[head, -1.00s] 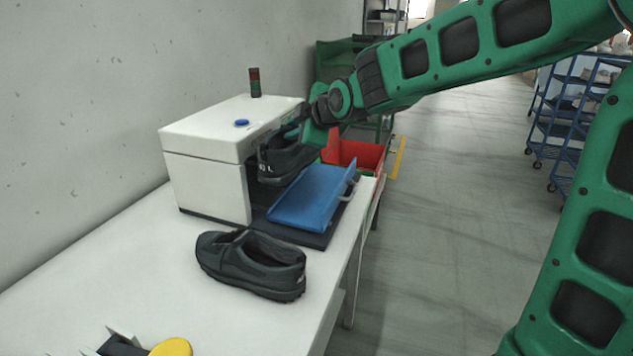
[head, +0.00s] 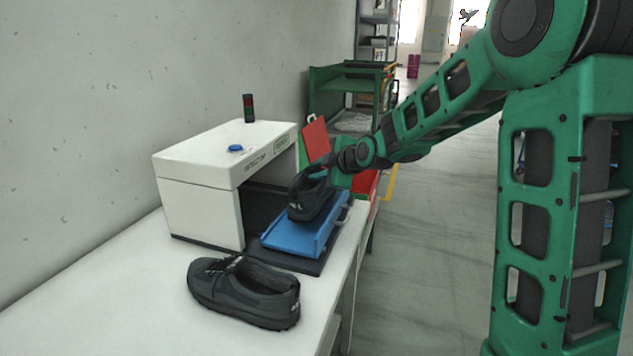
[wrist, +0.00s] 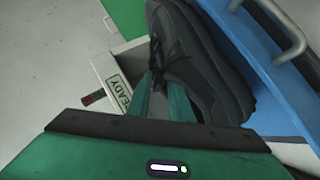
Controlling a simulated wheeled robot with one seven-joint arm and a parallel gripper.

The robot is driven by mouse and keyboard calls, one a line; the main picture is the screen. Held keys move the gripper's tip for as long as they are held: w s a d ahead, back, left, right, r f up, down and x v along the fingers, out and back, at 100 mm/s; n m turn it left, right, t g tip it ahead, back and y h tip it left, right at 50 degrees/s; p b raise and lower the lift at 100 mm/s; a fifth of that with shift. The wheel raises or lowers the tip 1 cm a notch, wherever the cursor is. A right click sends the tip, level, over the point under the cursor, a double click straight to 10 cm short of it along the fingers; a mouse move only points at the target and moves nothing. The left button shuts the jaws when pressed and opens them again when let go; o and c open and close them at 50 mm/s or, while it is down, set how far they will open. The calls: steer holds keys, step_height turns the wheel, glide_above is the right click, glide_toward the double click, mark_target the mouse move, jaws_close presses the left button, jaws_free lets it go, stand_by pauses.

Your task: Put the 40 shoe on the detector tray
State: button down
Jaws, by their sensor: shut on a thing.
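My gripper (head: 326,168) is shut on a black shoe (head: 309,200), which also shows in the wrist view (wrist: 196,60). The held shoe is over the blue detector tray (head: 288,240), heel toward the head camera; I cannot tell whether its sole touches the tray. The tray also shows in the wrist view (wrist: 268,75). A second black shoe (head: 245,291) lies on the white table in front of the detector. Size numbers are too small to read. The white detector (head: 205,185) stands behind the tray, its opening facing right.
A red bin (head: 365,184) and a green rack (head: 345,80) stand beyond the table. The white table (head: 120,290) is clear at the left front.

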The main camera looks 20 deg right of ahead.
step_height(320, 180, down, 3)
steer(key=shift+r, duration=0.2)
steer(key=c, duration=1.6)
jaws_free()
steer(key=shift+f, duration=0.1)
steer(key=shift+s+f, duration=0.1)
steer(key=v, duration=1.2)
